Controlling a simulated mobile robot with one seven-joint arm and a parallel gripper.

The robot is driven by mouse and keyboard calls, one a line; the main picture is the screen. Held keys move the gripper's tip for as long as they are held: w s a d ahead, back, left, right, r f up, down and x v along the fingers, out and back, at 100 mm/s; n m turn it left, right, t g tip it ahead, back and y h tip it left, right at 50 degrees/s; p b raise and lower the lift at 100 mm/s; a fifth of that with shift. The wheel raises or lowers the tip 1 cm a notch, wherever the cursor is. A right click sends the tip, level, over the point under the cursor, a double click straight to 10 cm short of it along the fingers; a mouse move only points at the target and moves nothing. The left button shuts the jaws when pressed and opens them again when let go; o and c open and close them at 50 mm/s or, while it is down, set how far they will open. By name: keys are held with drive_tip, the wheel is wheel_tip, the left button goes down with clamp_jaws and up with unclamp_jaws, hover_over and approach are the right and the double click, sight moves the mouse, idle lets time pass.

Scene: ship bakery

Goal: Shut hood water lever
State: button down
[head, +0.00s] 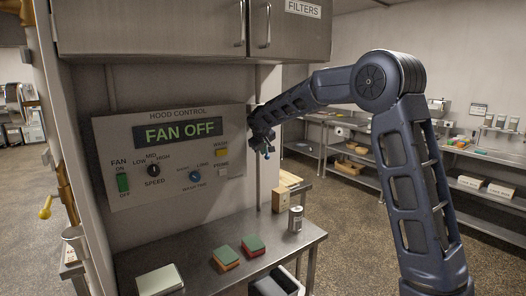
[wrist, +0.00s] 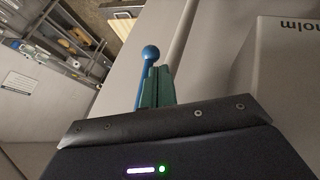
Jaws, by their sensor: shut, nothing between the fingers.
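A blue lever (wrist: 147,62) with a round ball end shows in the wrist view, just left of my fingers and running nearly alongside them. Its base is hidden behind my gripper. In the head view a small blue tip (head: 267,154) shows just below my gripper (head: 263,140), at the right edge of the hood control panel (head: 128,190). My gripper's green fingers (wrist: 157,86) are together with nothing between them. The fingers look close beside the lever; I cannot tell whether they touch it. The panel's display reads FAN OFF.
A steel counter (head: 200,268) below the panel holds two sponges, a can (head: 296,218), a wooden block (head: 280,200) and a pale square item (head: 160,280). Steel cabinets (head: 190,30) hang above. Shelves (head: 350,160) stand at the right, with open floor before them.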

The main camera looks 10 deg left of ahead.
drive_tip(key=shift+w+d+f+t+h, duration=0.1)
drive_tip(key=shift+w+d+t+h, duration=0.1)
drive_tip(key=shift+t+h, duration=0.15)
drive_tip(key=w+d+r+n+t+h, duration=0.3)
drive_tip(key=w+d+n+t+h, duration=0.1)
drive_tip(key=t, duration=0.7)
drive_tip(key=shift+w+d+r+n+h, duration=0.35)
drive_tip(key=shift+w+d+n+h, duration=0.15)
drive_tip(key=shift+n, duration=0.4)
drive_tip(key=shift+r, duration=0.1)
idle(0.4)
drive_tip(key=v, duration=1)
drive_tip(key=shift+f, duration=0.25)
